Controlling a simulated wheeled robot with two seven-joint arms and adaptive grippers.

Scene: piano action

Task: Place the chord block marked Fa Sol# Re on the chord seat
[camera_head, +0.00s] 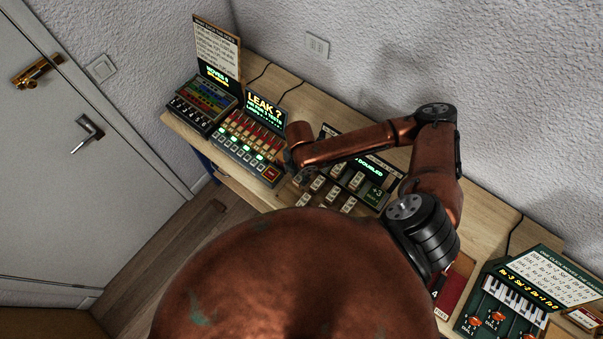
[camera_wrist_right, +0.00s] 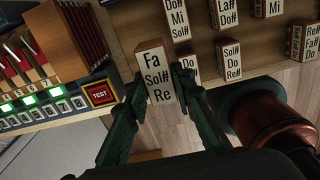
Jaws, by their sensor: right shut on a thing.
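The chord block marked Fa Sol# Re (camera_wrist_right: 157,80) is a pale wooden block with a white lettered face. My right gripper (camera_wrist_right: 158,85) is shut on it, with one dark green finger on each side, in the wrist view. In the head view my right gripper (camera_head: 295,172) is at the front edge of the table, between the LEAK ? panel and the chord blocks, largely hidden by its own arm. I cannot make out the chord seat for certain in either view. My left gripper is not in view.
The LEAK ? panel (camera_head: 250,140), with a red TEST button (camera_wrist_right: 100,93), is close on the left. A piano-key panel (camera_head: 515,300) is at the right.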

